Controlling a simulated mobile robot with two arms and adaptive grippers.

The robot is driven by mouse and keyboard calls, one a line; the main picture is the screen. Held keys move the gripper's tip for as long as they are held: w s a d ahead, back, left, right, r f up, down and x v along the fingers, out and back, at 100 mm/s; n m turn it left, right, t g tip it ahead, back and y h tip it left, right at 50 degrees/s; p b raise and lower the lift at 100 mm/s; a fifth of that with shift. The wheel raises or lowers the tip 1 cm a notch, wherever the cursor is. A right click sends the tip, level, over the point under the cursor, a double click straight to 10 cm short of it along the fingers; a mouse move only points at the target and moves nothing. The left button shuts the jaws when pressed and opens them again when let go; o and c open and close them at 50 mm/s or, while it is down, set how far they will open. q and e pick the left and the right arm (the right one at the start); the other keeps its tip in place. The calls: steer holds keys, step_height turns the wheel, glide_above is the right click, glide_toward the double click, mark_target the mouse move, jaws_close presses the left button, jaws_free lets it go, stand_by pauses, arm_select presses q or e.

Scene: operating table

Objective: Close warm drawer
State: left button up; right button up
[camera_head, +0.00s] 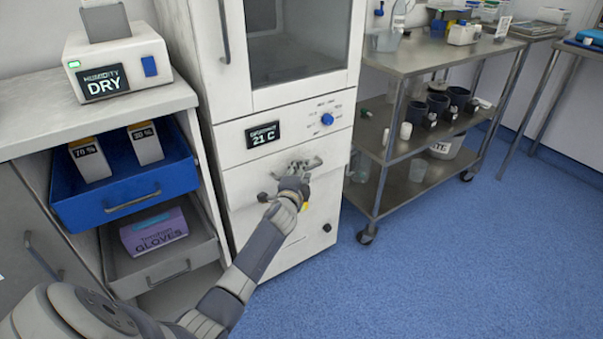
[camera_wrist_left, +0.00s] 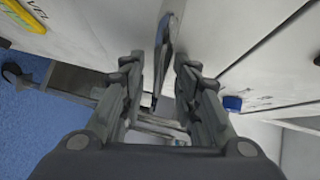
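The white cabinet (camera_head: 235,100) with a "21 C" display (camera_head: 264,135) stands in the middle of the head view. Its pale lower front (camera_head: 245,185) is partly covered by my left gripper (camera_head: 298,175). How far this drawer front stands out, if at all, is hard to tell. In the left wrist view my left gripper (camera_wrist_left: 158,68) has its two fingers apart. A thin, grey, handle-like bar (camera_wrist_left: 163,45) runs between them, with gaps visible. Whether a finger touches it I cannot tell. My right gripper is out of view.
A blue drawer (camera_head: 125,205) with boxes and a grey drawer (camera_head: 160,270) with a gloves box stand pulled out at left. A metal cart (camera_head: 405,170) with cups and containers stands close at right. Blue floor (camera_head: 450,270) is clear at the lower right.

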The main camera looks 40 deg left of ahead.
arm_select(q)
steer(key=shift+s, duration=0.1)
steer(key=v, duration=1.2)
stand_by(0.4)
